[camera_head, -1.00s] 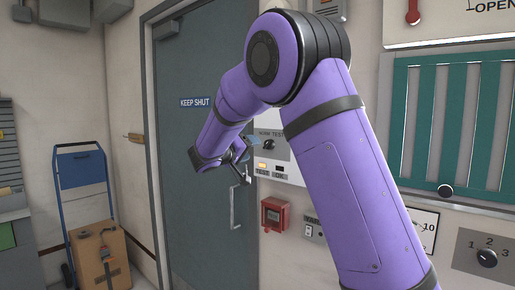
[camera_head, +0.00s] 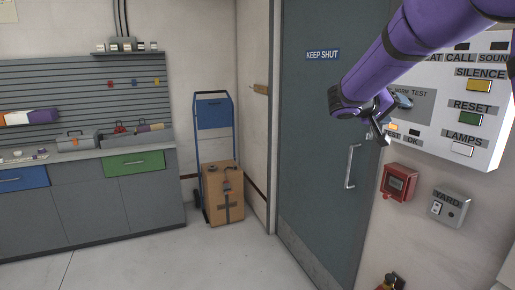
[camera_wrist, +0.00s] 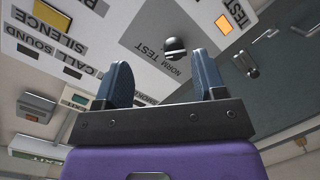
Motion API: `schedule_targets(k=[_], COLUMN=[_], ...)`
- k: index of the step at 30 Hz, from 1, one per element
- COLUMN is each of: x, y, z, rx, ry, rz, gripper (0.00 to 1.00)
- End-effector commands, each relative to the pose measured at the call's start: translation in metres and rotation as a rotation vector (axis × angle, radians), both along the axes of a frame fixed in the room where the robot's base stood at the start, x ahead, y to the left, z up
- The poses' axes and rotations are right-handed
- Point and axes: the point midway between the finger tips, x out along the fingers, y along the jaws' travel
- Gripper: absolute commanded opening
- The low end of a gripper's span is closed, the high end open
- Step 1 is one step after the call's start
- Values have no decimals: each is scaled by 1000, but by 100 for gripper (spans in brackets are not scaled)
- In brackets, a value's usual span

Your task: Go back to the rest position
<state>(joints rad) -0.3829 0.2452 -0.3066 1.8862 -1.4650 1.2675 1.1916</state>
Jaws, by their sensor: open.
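My purple arm reaches in from the upper right in the head view. My gripper (camera_head: 389,118) is beside the alarm panel (camera_head: 468,152) on the right wall. In the wrist view the two blue fingers of my gripper (camera_wrist: 168,84) are apart with nothing between them. Beyond them is a dark round knob (camera_wrist: 174,47) on the plate marked NORM and TEST, which looks upside down there. The fingers appear apart from the knob.
A grey door (camera_head: 322,130) marked KEEP SHUT stands left of the panel. A red call box (camera_head: 398,183) and a YARD switch box (camera_head: 450,207) are below it. A blue hand truck (camera_head: 213,112) with a carton (camera_head: 223,193) and a workbench (camera_head: 90,195) stand left. The floor between is clear.

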Motion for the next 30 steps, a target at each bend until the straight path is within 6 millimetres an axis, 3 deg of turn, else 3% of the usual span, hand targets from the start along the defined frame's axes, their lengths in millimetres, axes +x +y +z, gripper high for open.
schedule_targets(k=[6, 13, 21, 30], x=[-83, -164, -251, -331], y=[-18, -10, 22, 71], z=[-6, -19, -34, -52], rx=[273, 544, 820, 1037], ry=[138, 250, 313, 297], rz=[-29, 27, 180, 414], gripper=[64, 64, 64, 64])
